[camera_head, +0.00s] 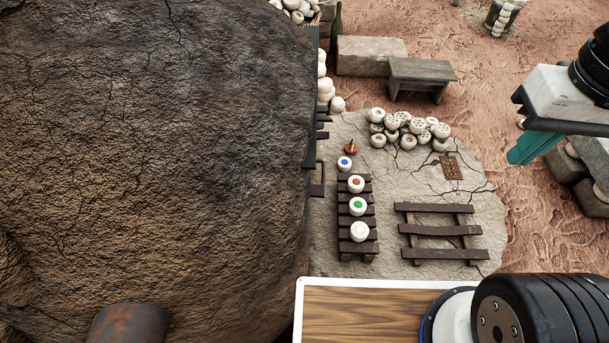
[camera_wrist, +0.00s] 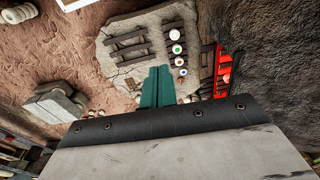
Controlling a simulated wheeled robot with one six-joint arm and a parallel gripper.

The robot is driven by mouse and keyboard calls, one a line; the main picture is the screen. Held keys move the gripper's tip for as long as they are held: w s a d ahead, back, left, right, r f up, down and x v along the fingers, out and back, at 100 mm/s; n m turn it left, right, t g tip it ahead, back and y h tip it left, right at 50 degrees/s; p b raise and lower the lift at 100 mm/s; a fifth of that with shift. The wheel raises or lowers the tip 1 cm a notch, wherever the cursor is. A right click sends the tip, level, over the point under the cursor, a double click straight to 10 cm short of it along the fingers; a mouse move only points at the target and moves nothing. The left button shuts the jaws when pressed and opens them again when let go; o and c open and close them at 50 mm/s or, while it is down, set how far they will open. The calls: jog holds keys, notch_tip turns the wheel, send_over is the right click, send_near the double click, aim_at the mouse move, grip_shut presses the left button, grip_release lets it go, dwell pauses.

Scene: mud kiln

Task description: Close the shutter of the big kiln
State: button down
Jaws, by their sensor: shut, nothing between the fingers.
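The big kiln (camera_head: 150,150) is a huge brown cracked clay dome filling the left of the head view; it also shows at the right of the wrist view (camera_wrist: 275,50). In the wrist view, its mouth (camera_wrist: 225,72) glows red inside a dark frame, so it is at least partly uncovered. A dark plate (camera_head: 311,95) with a loop handle (camera_head: 317,180) shows edge-on along the kiln's right side in the head view; I cannot tell clearly if it is the shutter. My gripper (camera_head: 525,150) has teal fingers, shut and empty, well right of the kiln; they also show in the wrist view (camera_wrist: 157,87).
Several white pots with coloured marks, one green (camera_head: 358,206), stand on a dark slatted rack (camera_head: 358,248) beside the kiln. An empty rack (camera_head: 440,231) lies to its right. Pale pots (camera_head: 408,130) are heaped behind. A stone block (camera_head: 370,55) and small bench (camera_head: 422,72) stand farther back.

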jog(key=w+a+f+m+g+y, duration=0.1)
jog(key=w+a+f+m+y, duration=0.15)
jog(key=w, duration=0.85)
jog(key=w+a+f+m+g+y, duration=0.15)
jog(key=w+a, duration=0.25)
jog(key=w, duration=0.6)
jog(key=w+a+f+m+g+y, duration=0.15)
jog(key=w+f+m+y, duration=0.25)
jog(key=w+f, duration=1.05)
jog(key=w+a+f+m+t+y, duration=0.1)
jog(key=w+f+m, duration=0.15)
jog(key=f, duration=0.85)
jog(key=w+a+f+m+y, duration=0.15)
jog(key=w+f, duration=0.25)
jog(key=f, duration=0.8)
jog(key=s+f+m+t+y, duration=0.1)
jog(key=s+f+m, duration=0.15)
jog(key=f, duration=0.75)
jog(key=s+f+m+t, duration=0.1)
jog(key=f+m, duration=0.2)
jog(key=f, duration=0.8)
jog(key=a+f, duration=0.1)
jog(key=a, duration=0.8)
jog(key=shift+a+f, duration=0.2)
jog(key=shift+f, duration=0.1)
